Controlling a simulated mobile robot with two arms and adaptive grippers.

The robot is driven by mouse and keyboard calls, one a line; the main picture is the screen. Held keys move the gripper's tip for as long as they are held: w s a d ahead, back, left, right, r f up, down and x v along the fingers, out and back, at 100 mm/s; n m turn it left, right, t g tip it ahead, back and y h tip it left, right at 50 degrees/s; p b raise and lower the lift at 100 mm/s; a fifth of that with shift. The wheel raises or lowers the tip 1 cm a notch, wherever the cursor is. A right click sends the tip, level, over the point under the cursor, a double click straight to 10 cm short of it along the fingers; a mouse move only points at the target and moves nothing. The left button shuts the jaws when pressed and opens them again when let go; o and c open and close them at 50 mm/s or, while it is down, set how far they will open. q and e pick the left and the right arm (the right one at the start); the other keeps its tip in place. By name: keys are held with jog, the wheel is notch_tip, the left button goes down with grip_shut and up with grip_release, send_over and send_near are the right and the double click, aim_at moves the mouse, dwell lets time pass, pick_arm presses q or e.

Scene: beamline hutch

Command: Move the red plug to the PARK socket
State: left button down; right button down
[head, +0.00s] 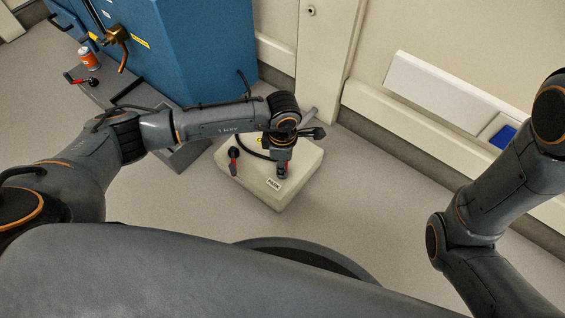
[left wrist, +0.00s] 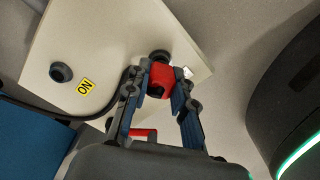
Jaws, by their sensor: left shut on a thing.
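My left gripper (head: 283,170) reaches down over a pale box (head: 256,190) on the floor. Its fingers (left wrist: 160,90) are shut on the red plug (left wrist: 162,76); the plug also shows below the gripper in the head view (head: 282,174). The PARK label (head: 274,184) is just beside the plug on the box's front corner. In the left wrist view a dark round socket (left wrist: 160,56) lies directly behind the plug, partly covered; I cannot tell whether the plug is seated in it. An empty socket (left wrist: 61,72) is beside a yellow ON label (left wrist: 86,87). My right gripper is out of view.
A red-handled lever (head: 233,160) stands on the box's left side. A black cable (left wrist: 60,115) crosses near the gripper. Open floor (head: 370,200) lies right of the box.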

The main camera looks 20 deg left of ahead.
pick_arm(q)
jog(key=shift+f+b, duration=0.4)
jog(key=shift+f, duration=0.2)
dwell(0.3)
jog(key=c, duration=1)
grip_release()
jog(key=shift+c, duration=0.2)
jog(key=shift+r, duration=0.1)
